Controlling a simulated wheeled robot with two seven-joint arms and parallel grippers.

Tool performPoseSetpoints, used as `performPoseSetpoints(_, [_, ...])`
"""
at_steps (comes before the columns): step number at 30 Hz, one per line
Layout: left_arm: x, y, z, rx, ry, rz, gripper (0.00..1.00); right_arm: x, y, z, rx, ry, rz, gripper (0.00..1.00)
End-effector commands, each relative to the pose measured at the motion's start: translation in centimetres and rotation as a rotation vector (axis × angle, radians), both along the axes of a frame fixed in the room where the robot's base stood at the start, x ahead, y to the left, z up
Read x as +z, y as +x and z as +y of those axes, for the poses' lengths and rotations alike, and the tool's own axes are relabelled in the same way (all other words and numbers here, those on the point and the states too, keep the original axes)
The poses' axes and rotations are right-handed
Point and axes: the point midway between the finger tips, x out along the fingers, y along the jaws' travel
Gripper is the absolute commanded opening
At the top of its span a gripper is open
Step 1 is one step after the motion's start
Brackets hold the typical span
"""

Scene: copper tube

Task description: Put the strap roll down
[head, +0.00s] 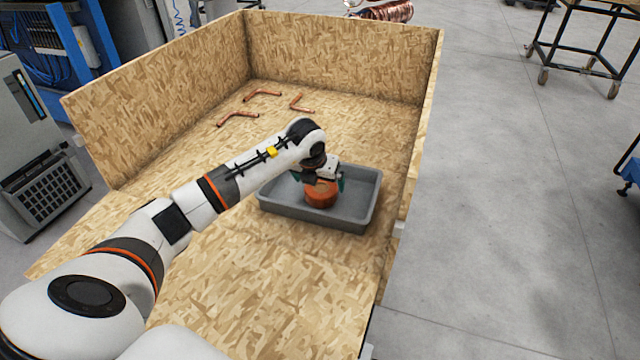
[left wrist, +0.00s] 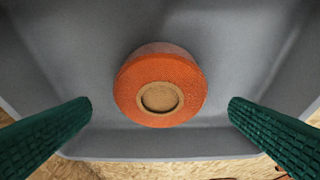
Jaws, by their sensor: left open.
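The strap roll is an orange roll with a tan core (left wrist: 160,88). In the head view the strap roll (head: 320,194) sits inside a grey tray (head: 340,216), near its middle. My left gripper (head: 325,182) is over the tray, right above the roll. In the left wrist view my left gripper (left wrist: 160,112) is open, with one green finger on each side of the roll. Both fingers are clear of the roll, with a gap on each side. The roll appears to rest on the tray floor. My right gripper is not in view.
The tray stands on a chipboard worktop (head: 250,285) with tall back and left walls. Several copper elbow pipes (head: 238,117) lie towards the back. The worktop in front of the tray is clear. A wheeled table (head: 590,40) stands beyond, at the far right.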

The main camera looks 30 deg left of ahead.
Motion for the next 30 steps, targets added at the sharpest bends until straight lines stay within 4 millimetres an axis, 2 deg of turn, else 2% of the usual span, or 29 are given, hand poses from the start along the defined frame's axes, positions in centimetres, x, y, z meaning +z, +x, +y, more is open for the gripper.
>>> performPoseSetpoints(1, [1.2,-0.3,0.0,-0.001,0.003,-0.005,1.0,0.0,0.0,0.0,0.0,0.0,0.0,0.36])
performPoseSetpoints(6, [4.6,-1.8,-0.4,-0.001,0.002,-0.005,1.0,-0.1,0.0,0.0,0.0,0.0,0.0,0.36])
performPoseSetpoints(12, [7.4,-3.0,-0.7,0.0,0.001,-0.004,1.0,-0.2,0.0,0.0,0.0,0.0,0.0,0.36])
performPoseSetpoints(18, [8.3,-3.4,-0.8,0.0,0.0,-0.001,1.0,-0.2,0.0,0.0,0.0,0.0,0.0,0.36])
performPoseSetpoints(30, [8.3,-3.4,-0.8,0.0,0.0,0.0,1.0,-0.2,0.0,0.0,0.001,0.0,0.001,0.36])
